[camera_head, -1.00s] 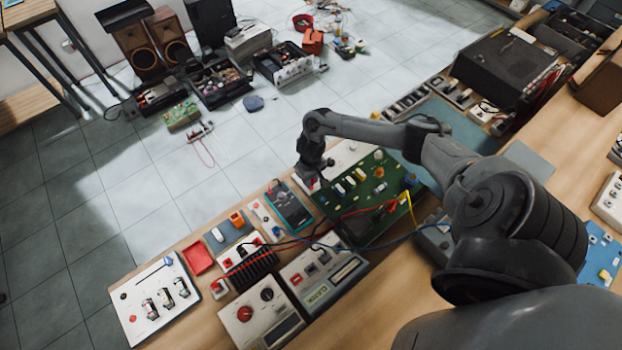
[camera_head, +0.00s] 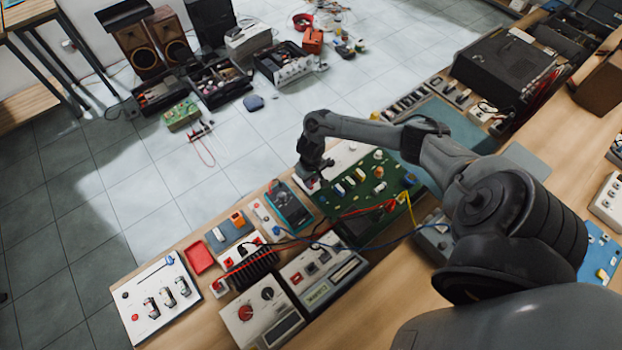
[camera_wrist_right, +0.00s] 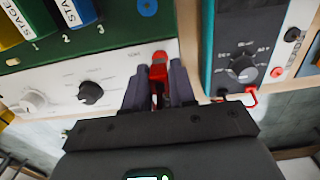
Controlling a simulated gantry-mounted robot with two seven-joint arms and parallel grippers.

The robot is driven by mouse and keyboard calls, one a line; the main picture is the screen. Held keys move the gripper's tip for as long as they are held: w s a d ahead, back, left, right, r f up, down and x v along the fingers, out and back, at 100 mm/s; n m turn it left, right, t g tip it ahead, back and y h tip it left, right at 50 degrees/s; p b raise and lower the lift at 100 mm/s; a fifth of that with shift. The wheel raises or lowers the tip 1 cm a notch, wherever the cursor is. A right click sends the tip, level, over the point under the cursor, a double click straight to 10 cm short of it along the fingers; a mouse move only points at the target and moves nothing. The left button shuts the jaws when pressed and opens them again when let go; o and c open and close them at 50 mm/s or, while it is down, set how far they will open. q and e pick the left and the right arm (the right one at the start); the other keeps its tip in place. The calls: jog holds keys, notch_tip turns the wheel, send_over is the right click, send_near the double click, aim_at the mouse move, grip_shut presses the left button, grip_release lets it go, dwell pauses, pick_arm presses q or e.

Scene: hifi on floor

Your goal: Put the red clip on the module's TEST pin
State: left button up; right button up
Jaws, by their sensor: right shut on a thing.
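My right gripper (camera_head: 312,178) is at the left end of a white control panel in the head view, beside the green circuit board (camera_head: 365,205). In the wrist view my right gripper (camera_wrist_right: 159,82) is shut on the red clip (camera_wrist_right: 158,70), which sits between the dark fingers at the right end of the white panel (camera_wrist_right: 110,72). The clip's tip overlaps the panel's edge; I cannot tell whether it touches. The board carries yellow and blue modules (camera_wrist_right: 75,10) with STAGE labels. I cannot make out a TEST pin. My left gripper is not in view.
A teal multimeter (camera_head: 289,207) lies close beside the gripper; its dial (camera_wrist_right: 243,68) and a red lead show in the wrist view. Red, yellow and blue wires cross the board's near edge. Boxed instruments (camera_head: 262,312) crowd the front bench. The tiled floor beyond has open room.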

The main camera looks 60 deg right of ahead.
jog(key=shift+f, duration=0.3)
jog(key=shift+f+b, duration=0.35)
jog(key=shift+f, duration=0.15)
dwell(0.5)
jog(key=o, duration=1)
jog(key=shift+r, duration=0.15)
notch_tip(320, 180, up, 9)
jog(key=shift+r+p, duration=0.15)
jog(key=shift+p, duration=0.75)
jog(key=shift+r, duration=0.65)
